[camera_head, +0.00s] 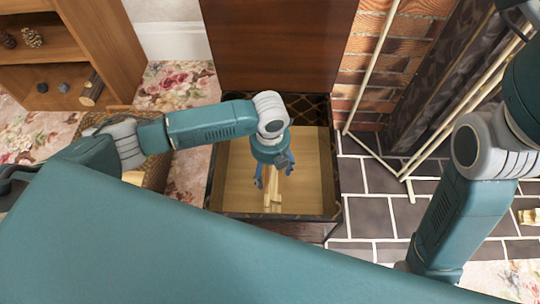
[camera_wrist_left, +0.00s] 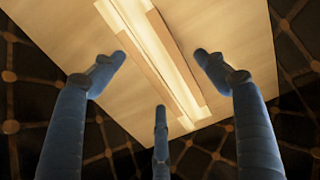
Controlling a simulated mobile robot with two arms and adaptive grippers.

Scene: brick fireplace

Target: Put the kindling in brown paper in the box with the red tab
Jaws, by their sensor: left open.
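My left gripper (camera_head: 272,178) points down over a dark-rimmed box or stand (camera_head: 334,175) with a pale wood surface (camera_head: 240,190) in the middle of the head view. Its blue fingers are spread. Pale wooden sticks (camera_head: 273,200), likely the kindling, lie below and between the fingers. In the left wrist view the sticks (camera_wrist_left: 160,50) run between the open fingers (camera_wrist_left: 160,75), with tan strips along them. The fingers appear apart from the sticks. I cannot tell whether the tan strips are brown paper. No red tab shows. My right arm is at the right; its gripper is out of view.
A wicker basket (camera_head: 155,172) stands left of the dark-rimmed box, partly behind my left arm. A wooden shelf (camera_head: 105,35) holds pine cones at upper left. A brick fireplace (camera_head: 385,75) and dark hearth tiles (camera_head: 375,215) lie to the right.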

